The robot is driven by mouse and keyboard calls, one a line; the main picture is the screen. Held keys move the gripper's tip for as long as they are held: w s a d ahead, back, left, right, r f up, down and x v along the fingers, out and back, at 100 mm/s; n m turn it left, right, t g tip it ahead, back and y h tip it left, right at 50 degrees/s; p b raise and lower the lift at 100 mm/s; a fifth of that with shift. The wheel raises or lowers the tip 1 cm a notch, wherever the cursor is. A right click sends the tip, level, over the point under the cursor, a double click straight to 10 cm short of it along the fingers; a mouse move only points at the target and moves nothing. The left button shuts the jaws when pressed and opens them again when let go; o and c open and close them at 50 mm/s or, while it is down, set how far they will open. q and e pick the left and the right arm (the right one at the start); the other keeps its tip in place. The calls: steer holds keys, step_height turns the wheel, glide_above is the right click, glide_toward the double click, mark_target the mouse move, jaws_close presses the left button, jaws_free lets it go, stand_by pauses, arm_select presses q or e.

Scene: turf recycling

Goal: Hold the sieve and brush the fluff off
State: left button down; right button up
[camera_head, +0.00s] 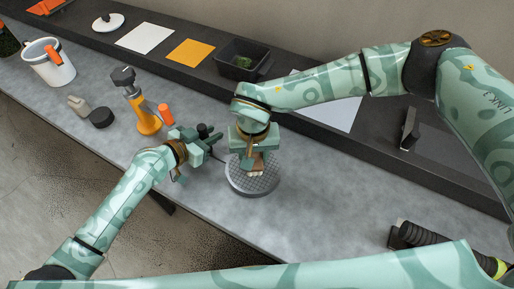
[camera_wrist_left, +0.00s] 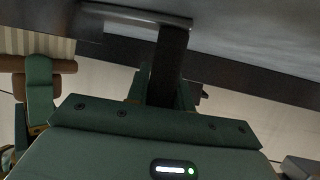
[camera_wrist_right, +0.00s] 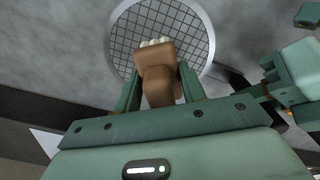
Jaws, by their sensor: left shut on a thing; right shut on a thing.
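The round grey sieve (camera_head: 262,187) with a mesh grid is over the grey table near its front edge. Its mesh also shows in the right wrist view (camera_wrist_right: 190,40). My left gripper (camera_head: 212,143) is shut on the sieve's dark handle (camera_wrist_left: 170,62). My right gripper (camera_head: 255,160) is shut on a brown brush (camera_wrist_right: 157,75) with pale bristles, over the sieve. The bristles (camera_wrist_left: 38,42) also show in the left wrist view; I cannot tell whether they touch the mesh. I cannot make out any fluff.
A white bucket (camera_head: 55,72) with an orange part and an orange-yellow tool (camera_head: 147,122) stand to the left. A black tub (camera_head: 238,72) stands on the raised dark shelf behind. A black ribbed object (camera_head: 425,236) lies at the right.

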arm_select(q)
steer(key=shift+f, duration=0.1)
arm_select(e)
steer(key=shift+s+a, duration=0.55)
steer(key=shift+s, duration=0.3)
steer(key=shift+s+a, duration=0.5)
steer(key=shift+s, duration=0.3)
steer(key=shift+s+a+r, duration=0.1)
steer(key=shift+s+r, duration=0.05)
steer(key=shift+r, duration=0.45)
steer(key=shift+s+a+r, duration=0.1)
steer(key=shift+s+r, duration=0.05)
steer(key=shift+r, duration=3.3)
arm_select(q)
steer(key=c, duration=1.1)
jaws_free()
steer(key=shift+c, duration=0.2)
